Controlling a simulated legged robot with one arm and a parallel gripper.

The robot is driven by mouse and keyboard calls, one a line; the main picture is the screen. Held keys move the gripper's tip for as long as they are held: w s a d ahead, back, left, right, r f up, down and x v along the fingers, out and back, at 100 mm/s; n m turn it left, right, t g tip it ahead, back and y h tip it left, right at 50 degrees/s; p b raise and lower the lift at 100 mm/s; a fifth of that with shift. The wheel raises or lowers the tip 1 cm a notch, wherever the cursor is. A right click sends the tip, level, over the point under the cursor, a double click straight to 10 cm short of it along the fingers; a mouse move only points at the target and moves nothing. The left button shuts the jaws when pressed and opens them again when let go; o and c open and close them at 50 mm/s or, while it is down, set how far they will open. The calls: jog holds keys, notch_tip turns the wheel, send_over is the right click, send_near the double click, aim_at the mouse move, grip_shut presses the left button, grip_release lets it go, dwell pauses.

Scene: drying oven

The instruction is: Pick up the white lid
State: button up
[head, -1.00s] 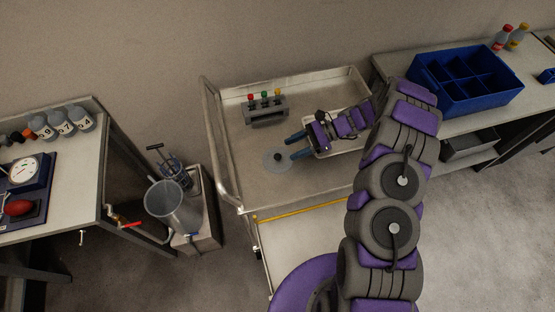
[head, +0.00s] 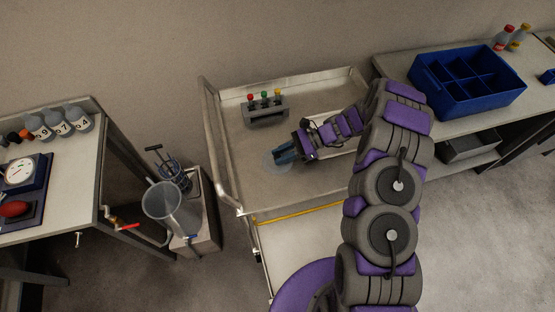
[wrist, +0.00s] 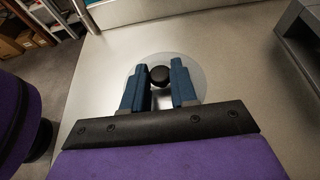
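The lid is a pale, see-through disc with a black knob, lying flat on the metal cart top. In the wrist view the lid (wrist: 200,72) shows beyond and around my fingertips, and its black knob (wrist: 159,75) sits between the two blue fingers. My gripper (wrist: 158,82) is open, with a visible gap between the fingers and the knob. In the head view my gripper (head: 279,156) is over the lid (head: 270,161), covering much of it and hiding the knob.
The cart (head: 240,183) has a raised rim and a handle at left. A grey rack (head: 265,114) with red, green and yellow caps stands behind my gripper. A pale tray (head: 345,147) lies under my arm. A blue divided bin (head: 467,101) is on the right bench.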

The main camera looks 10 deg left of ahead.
grip_shut()
dwell(0.3)
